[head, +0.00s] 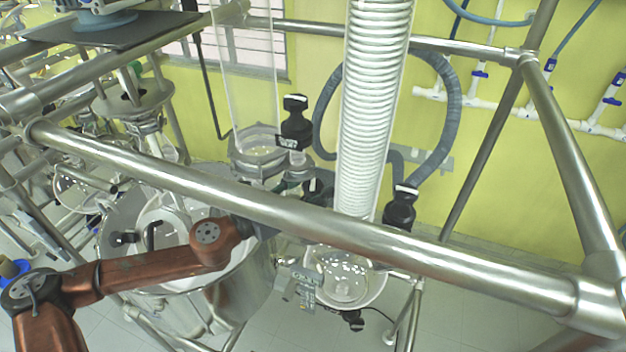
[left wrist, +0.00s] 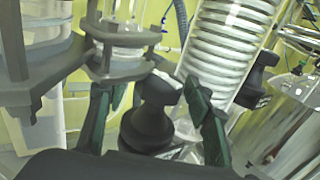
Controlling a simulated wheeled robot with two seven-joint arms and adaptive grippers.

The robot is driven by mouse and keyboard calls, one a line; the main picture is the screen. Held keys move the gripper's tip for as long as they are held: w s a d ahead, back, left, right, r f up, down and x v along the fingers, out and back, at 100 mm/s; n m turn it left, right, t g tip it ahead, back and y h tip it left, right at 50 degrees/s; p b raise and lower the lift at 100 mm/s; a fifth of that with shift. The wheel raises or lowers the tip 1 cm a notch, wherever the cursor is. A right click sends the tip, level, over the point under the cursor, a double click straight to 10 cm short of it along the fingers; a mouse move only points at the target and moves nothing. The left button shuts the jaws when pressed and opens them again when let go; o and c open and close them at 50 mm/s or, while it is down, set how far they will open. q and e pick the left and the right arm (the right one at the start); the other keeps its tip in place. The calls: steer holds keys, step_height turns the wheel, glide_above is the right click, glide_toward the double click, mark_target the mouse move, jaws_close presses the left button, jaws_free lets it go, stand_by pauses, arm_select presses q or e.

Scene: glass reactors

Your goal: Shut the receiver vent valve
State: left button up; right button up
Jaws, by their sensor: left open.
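My left arm comes in from the left, and its gripper (head: 293,186) is largely hidden behind the steel rail in the head view. In the left wrist view, my left gripper (left wrist: 153,108) is open, with a dark green-padded finger on each side. A black knob-like fitting (left wrist: 155,112) stands between the fingers; contact cannot be told. I cannot tell for sure whether it is the receiver vent valve. The glass receiver (head: 345,278) hangs below the rail under the coiled condenser (head: 368,110). My right gripper is not in view.
A thick steel rail (head: 300,215) crosses in front of the glassware. Another black fitting (head: 400,208) sits right of the condenser, and one (head: 296,122) stands higher up. A steel vessel (head: 240,290) is below my left arm. A grey hose (head: 448,110) loops behind.

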arm_select(q)
steer(key=n+t+y+p, duration=0.1)
steer(key=t+p, duration=0.1)
steer(key=p, duration=0.1)
steer(key=shift+s+d+r+n+y, duration=0.15)
steer(key=shift+r+n+y, duration=0.1)
steer(key=shift+n+y, duration=0.15)
steer(key=shift+f+n+t+y+p, duration=0.1)
steer(key=shift+n+t+y+p, duration=0.5)
steer(key=shift+t+y, duration=0.15)
steer(key=shift+f+n+t+y+b, duration=0.15)
steer(key=shift+n+t+y+b, duration=0.25)
steer(key=shift+n+y, duration=0.3)
steer(key=shift+n+t+y, duration=0.95)
steer(key=shift+n+y, duration=0.15)
steer(key=shift+y, duration=0.65)
